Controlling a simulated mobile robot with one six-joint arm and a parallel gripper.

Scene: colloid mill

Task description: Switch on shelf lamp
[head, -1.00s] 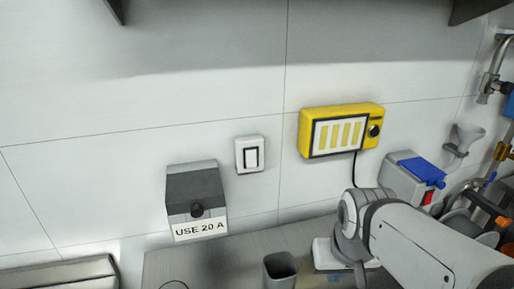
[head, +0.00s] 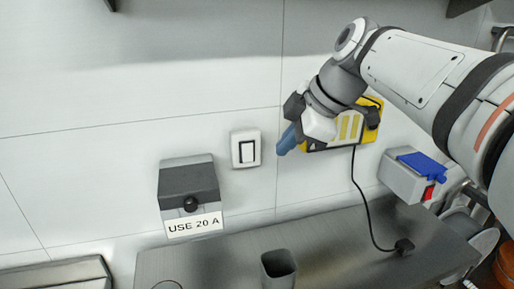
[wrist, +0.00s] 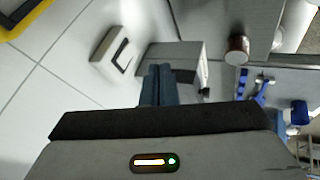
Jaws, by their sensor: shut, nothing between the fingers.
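A white rocker switch (head: 246,149) with a dark-outlined rocker is fixed to the wall in the head view. It also shows in the wrist view (wrist: 114,54), up and left of the fingertips. My gripper (head: 287,140) is just right of the switch in the head view, with its blue fingers shut and empty, apart from the switch. The shut fingers also show in the wrist view (wrist: 160,78). No lamp can be made out for certain; a shelf edge shows at the top of the head view.
A grey box labelled "USE 20 A" (head: 190,193) is below left of the switch. A yellow wall unit (head: 367,130) is partly hidden behind my gripper, its black cable hanging down. A grey box with a blue lid (head: 412,178) is at right. A dark cup (head: 279,268) stands on the metal counter (head: 335,235).

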